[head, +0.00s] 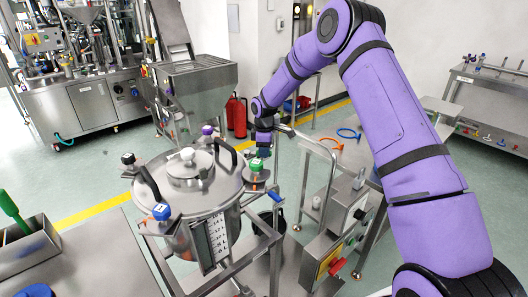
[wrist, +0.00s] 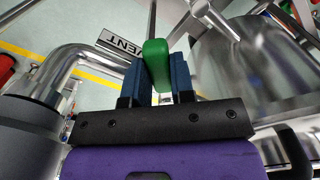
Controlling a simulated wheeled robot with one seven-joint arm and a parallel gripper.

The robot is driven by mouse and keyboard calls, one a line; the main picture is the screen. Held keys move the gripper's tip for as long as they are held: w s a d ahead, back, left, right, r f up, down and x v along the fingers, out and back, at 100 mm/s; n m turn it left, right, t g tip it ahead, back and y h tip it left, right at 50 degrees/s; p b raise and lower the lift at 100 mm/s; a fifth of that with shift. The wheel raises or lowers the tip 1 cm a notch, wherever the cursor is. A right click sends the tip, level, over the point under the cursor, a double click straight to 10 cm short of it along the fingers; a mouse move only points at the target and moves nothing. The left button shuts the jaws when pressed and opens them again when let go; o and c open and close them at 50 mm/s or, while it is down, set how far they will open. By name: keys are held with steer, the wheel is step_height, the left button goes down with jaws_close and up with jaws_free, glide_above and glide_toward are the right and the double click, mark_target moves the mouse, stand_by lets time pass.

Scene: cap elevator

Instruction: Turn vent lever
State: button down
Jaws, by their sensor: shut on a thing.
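The vent lever shows in the wrist view as a green handle (wrist: 157,63) beside a "VENT" label (wrist: 120,44) and a bent metal pipe (wrist: 75,65). My gripper (wrist: 158,75) has its blue fingers on both sides of the green handle and is shut on it. In the head view my gripper (head: 264,146) is at the right side of the steel tank (head: 190,185), just above and behind a green-topped knob (head: 257,164). The lever cannot be made out clearly there, as my gripper covers that spot.
The tank lid carries a black handle (head: 226,152) and a blue-topped knob (head: 161,211). A metal push-handle frame and a control box (head: 328,262) stand right of the tank. Red extinguishers (head: 237,115) stand behind. A green-handled tool (head: 12,207) sits in a bin at left.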

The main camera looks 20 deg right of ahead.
stand_by(0.3)
steer(key=c, duration=1)
jaws_free()
steer(key=shift+o, duration=0.2)
step_height(320, 180, up, 11)
steer(key=shift+c, duration=0.5)
